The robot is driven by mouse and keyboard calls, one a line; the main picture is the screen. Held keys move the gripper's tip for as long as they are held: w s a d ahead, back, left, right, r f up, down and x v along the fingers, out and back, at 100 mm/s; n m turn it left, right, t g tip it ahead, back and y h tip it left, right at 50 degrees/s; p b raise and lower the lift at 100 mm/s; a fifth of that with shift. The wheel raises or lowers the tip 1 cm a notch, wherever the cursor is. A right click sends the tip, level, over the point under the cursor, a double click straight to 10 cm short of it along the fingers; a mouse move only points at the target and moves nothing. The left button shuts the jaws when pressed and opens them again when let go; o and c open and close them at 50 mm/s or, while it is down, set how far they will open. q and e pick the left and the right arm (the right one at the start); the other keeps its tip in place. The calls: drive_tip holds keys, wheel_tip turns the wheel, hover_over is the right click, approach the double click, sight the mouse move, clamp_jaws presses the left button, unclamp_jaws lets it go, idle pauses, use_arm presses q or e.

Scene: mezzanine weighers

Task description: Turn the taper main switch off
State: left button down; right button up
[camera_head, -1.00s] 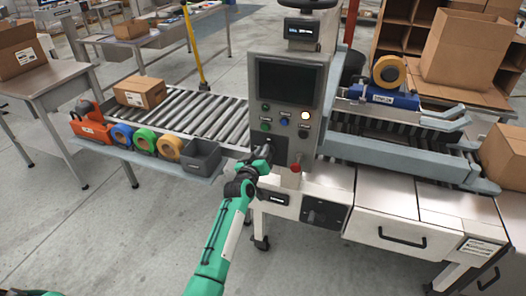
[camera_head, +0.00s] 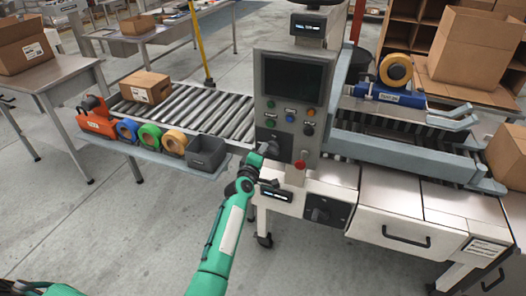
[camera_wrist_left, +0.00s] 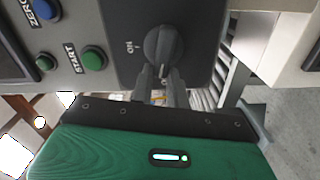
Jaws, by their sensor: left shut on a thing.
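The taper main switch is a dark rotary knob (camera_wrist_left: 163,44) on a black plate, with an "ON" label beside it in the left wrist view. Its pointer end faces down the picture, between my fingers, not at the "ON" label. My left gripper (camera_wrist_left: 161,84) is shut on the knob's handle, one finger on each side. In the head view my left gripper (camera_head: 266,150) is at the lower left of the grey control panel (camera_head: 287,128) and hides much of the switch. My right gripper is not in view.
The panel has a dark screen (camera_head: 285,78), several buttons, an orange lamp (camera_head: 311,111) and a red knob (camera_head: 300,164). Another black rotary switch (camera_head: 319,214) sits lower down. A grey bin (camera_head: 206,152) and tape rolls stand left of my gripper. The floor at front left is clear.

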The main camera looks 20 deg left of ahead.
use_arm(q)
drive_tip(key=shift+f+n, duration=0.3)
drive_tip(key=shift+n, duration=1)
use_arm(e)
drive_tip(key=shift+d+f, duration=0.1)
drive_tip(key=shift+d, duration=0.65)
